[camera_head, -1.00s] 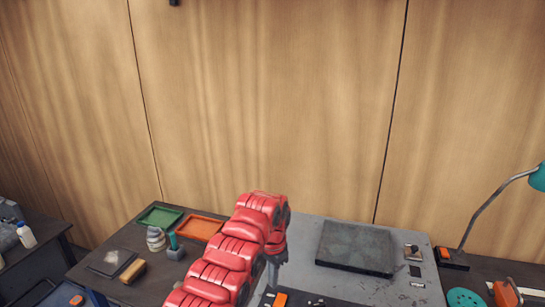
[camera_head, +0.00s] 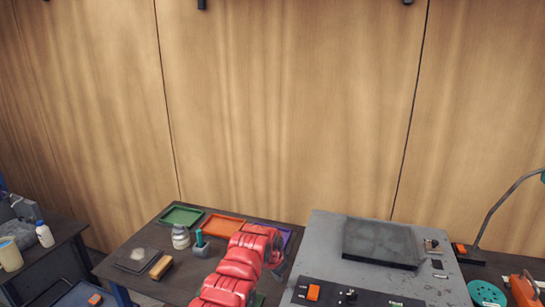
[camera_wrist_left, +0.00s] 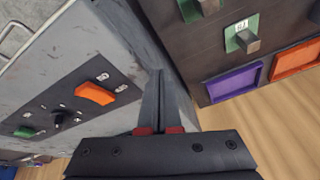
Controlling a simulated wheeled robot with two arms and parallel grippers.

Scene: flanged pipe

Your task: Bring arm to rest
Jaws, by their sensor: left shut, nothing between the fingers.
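My right gripper is in neither view. No flanged pipe can be made out.
The grey machine (camera_head: 325,240) has a dark square plate (camera_head: 380,243) and an orange switch (camera_head: 313,292). The dark table (camera_head: 150,238) holds green (camera_head: 181,216), orange (camera_head: 223,226) and purple (camera_wrist_left: 232,83) trays, a brush (camera_head: 161,267) and small items. A lamp (camera_head: 490,215) stands right.

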